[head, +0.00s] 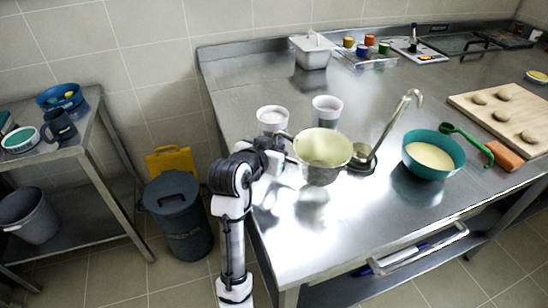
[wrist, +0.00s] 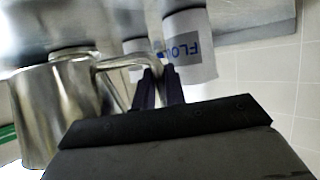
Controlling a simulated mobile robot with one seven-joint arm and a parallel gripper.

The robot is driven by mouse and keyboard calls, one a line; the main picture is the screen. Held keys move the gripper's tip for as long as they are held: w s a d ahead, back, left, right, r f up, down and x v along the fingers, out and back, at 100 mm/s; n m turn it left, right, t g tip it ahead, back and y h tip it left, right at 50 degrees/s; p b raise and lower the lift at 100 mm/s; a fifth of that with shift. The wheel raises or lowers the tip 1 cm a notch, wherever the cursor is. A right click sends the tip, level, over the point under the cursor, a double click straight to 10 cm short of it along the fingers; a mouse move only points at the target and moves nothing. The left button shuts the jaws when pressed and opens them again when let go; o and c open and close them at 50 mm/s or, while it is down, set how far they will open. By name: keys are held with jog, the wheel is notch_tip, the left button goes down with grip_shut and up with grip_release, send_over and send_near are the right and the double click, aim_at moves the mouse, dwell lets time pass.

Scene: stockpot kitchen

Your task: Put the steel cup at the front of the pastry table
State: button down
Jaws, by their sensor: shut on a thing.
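The steel cup (head: 321,172) has a pale cream inside and stands roughly upright at the left part of the steel table (head: 330,240). In the wrist view the cup (wrist: 45,110) is at the left, with its bent handle reaching toward my fingers. My gripper (wrist: 158,86) is shut on that handle. In the head view my gripper (head: 284,152) is at the cup's left side, partly hidden by my arm. I cannot tell whether the cup's base touches the table.
Two white containers (head: 272,119) (head: 326,109) stand behind the cup. A ladle (head: 364,153) and a teal bowl (head: 433,158) are to its right. A wooden board (head: 500,112) with dough pieces lies farther right. The table's front strip is clear. A bin (head: 179,212) stands left.

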jog(key=shift+f, duration=1.85)
jog(key=shift+f, duration=0.15)
jog(key=c, duration=1.5)
grip_release()
jog(key=shift+o, duration=0.2)
